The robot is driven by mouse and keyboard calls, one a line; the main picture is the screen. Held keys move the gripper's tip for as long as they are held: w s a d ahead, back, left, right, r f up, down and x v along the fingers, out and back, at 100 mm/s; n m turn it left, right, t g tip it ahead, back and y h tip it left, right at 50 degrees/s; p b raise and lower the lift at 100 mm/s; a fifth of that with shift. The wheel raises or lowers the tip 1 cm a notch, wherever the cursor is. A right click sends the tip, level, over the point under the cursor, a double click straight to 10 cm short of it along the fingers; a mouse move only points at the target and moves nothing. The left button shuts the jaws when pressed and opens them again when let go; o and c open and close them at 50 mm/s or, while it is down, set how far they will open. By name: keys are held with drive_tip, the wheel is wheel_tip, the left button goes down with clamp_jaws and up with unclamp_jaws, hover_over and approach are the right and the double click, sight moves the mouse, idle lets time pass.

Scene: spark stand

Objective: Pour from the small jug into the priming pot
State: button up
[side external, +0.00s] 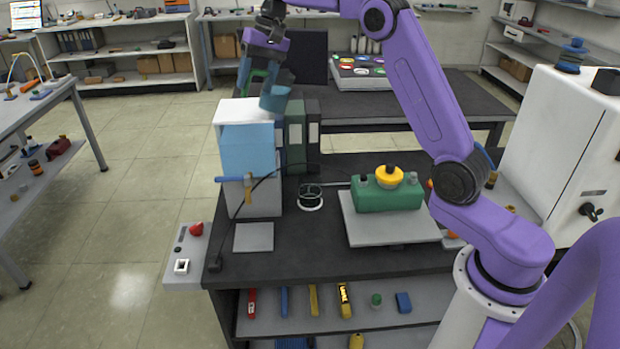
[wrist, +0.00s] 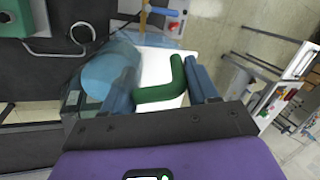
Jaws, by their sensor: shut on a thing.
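The small jug (side external: 274,96) is a see-through blue cylinder with a green handle, held high over the back left of the bench. It looks slightly tilted in the side view. In the wrist view the jug (wrist: 110,72) lies left of the green handle (wrist: 160,94). My gripper (side external: 258,74) is shut on the handle; its blue fingers stand either side of it in the wrist view. A small round pot with a dark rim (side external: 310,191), apparently the priming pot, stands on the bench below and right of the jug. Contents of both are unclear.
A blue and white box-like stand (side external: 247,152) is just below the jug, with dark binders (side external: 295,135) beside it. A green tank with a yellow cap (side external: 388,192) sits on a grey plate right of the pot. A thin cable crosses the bench near the pot.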

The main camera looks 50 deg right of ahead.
sight(268, 74)
drive_tip(key=shift+s+d+f+t+y, duration=0.1)
drive_tip(key=shift+s+d+t+y, duration=0.1)
drive_tip(key=shift+d+y, duration=0.3)
drive_tip(key=shift+s+d+t+y, duration=0.15)
drive_tip(key=shift+d+t+y, duration=0.05)
drive_tip(key=shift+d+y, duration=0.3)
drive_tip(key=shift+s+d+r+y, duration=0.3)
drive_tip(key=shift+d+r+y, duration=0.2)
drive_tip(key=shift+d+y, duration=0.1)
drive_tip(key=shift+s+d+r+t+y, duration=0.15)
drive_tip(key=shift+d+r+t+y, duration=0.3)
drive_tip(key=shift+t+y, duration=0.2)
drive_tip(key=shift+r+y, duration=0.15)
drive_tip(key=shift+y, duration=0.1)
drive_tip(key=shift+s+d+f+t+y, duration=0.15)
drive_tip(key=shift+d+f+t+y, duration=0.15)
drive_tip(key=shift+y, duration=0.5)
drive_tip(key=shift+s+d+r+t+y, duration=0.2)
drive_tip(key=shift+d+r+y, duration=0.25)
drive_tip(key=shift+y, duration=0.35)
drive_tip(key=shift+s+d+f+t+y, duration=0.1)
drive_tip(key=shift+d+f+t+y, duration=0.3)
drive_tip(key=shift+y, duration=0.3)
drive_tip(key=shift+s+d+f+y, duration=0.1)
drive_tip(key=shift+s+d+y, duration=0.05)
drive_tip(key=shift+d+y, duration=0.15)
idle(0.4)
